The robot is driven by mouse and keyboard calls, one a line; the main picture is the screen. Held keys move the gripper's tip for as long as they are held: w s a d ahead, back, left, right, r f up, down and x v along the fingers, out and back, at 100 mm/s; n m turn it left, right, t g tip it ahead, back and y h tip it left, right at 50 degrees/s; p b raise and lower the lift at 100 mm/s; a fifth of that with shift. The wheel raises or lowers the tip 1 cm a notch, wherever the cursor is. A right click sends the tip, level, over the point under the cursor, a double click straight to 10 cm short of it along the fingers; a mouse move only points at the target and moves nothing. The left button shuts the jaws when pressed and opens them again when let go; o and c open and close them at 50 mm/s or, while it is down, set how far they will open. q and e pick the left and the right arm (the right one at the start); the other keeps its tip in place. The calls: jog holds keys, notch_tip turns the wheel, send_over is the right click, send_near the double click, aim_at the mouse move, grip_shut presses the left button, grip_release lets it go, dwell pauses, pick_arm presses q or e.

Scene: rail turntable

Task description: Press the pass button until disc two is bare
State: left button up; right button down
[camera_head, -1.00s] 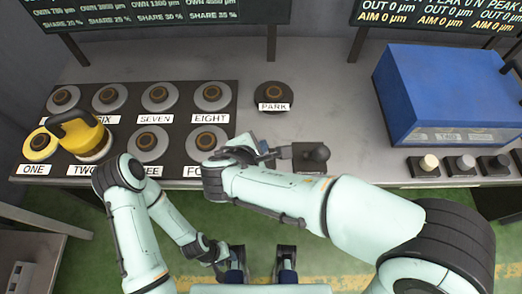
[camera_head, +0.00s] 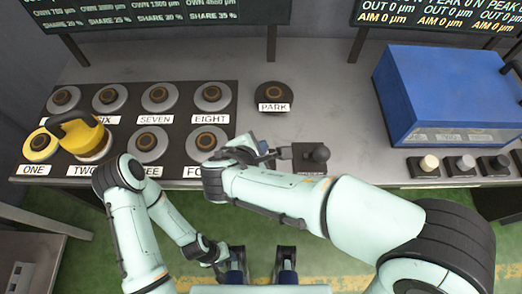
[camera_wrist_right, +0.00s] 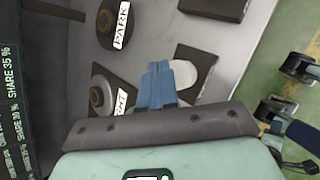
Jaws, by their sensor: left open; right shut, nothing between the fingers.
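A black knob on a small dark base (camera_head: 308,158) stands at the table's front edge, right of the disc plate; I cannot read a label, so cannot confirm it is the pass button. My right gripper (camera_head: 268,153) is shut and empty, its tips close to that base's left side; contact is unclear. Its blue fingers (camera_wrist_right: 157,72) show in the right wrist view. Disc two (camera_head: 95,151) carries a yellow block with a dark handle (camera_head: 80,132). My left gripper (camera_head: 226,270) hangs low in front of the table, open, its fingers hard to make out.
Other labelled discs, such as eight (camera_head: 211,97), fill the plate; disc one (camera_head: 41,146) is yellow. A park disc (camera_head: 273,97) stands behind. A blue box (camera_head: 440,90) and several small buttons (camera_head: 429,163) are at right. Free table lies between park and the box.

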jog(key=shift+f, duration=0.15)
dwell(0.5)
jog(key=shift+f+b, duration=0.3)
jog(key=shift+f+b, duration=0.45)
jog(key=shift+f, duration=0.15)
dwell(0.7)
jog(key=shift+r, duration=0.1)
jog(key=shift+r+p, duration=0.9)
jog(key=shift+r, duration=0.05)
jog(key=shift+r, duration=0.1)
notch_tip(320, 180, up, 5)
jog(key=p, duration=0.4)
dwell(0.7)
